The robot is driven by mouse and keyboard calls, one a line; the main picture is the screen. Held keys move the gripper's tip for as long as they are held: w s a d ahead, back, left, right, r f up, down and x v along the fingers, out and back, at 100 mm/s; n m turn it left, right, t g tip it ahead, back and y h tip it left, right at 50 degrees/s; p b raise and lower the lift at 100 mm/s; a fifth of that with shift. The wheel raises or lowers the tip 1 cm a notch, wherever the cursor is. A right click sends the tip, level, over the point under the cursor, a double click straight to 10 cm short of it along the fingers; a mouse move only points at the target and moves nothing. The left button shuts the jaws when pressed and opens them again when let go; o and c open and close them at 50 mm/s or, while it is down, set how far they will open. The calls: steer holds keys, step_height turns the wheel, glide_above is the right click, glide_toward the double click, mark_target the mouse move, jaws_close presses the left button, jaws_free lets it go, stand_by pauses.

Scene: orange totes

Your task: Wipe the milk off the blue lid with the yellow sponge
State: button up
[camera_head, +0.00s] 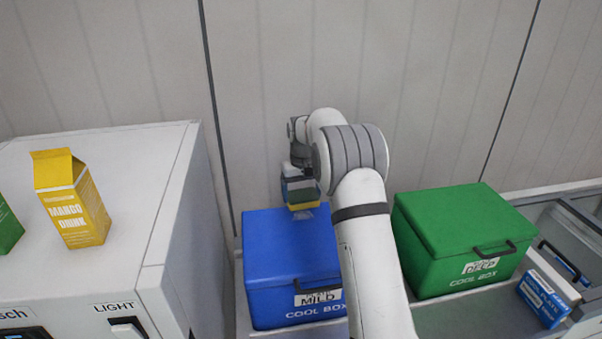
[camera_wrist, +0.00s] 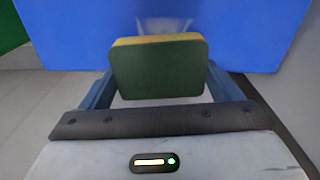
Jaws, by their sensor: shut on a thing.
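The yellow sponge (camera_head: 305,206) has a dark green face and is in my gripper (camera_head: 301,188). In the wrist view the sponge (camera_wrist: 158,68) sits between the two fingers of my gripper (camera_wrist: 157,80), green face toward the camera and a yellow edge along its top. The blue lid (camera_head: 288,235) is on a cool box labelled MILD. The sponge is at the lid's far edge; I cannot tell whether it touches. In the wrist view the blue lid (camera_wrist: 245,30) lies beyond the sponge. A pale patch shows there behind the sponge; I cannot tell if it is milk.
A green cool box (camera_head: 450,235) stands right of my arm, with a blue-and-white carton (camera_head: 545,298) beside it. A white cabinet (camera_head: 120,170) on the left bears a yellow mango drink carton (camera_head: 75,205). A panelled wall (camera_head: 270,70) rises close behind.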

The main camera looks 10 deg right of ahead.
steer(key=r, duration=0.1)
steer(key=r+p, duration=0.1)
steer(key=shift+w+r, duration=0.2)
steer(key=shift+r, duration=0.1)
steer(key=shift+s+r+p, duration=0.1)
steer(key=shift+r+p, duration=0.35)
steer(key=shift+r, duration=0.75)
steer(key=shift+a+f+b, duration=0.1)
steer(key=shift+f+b, duration=0.05)
steer(key=shift+b, duration=0.55)
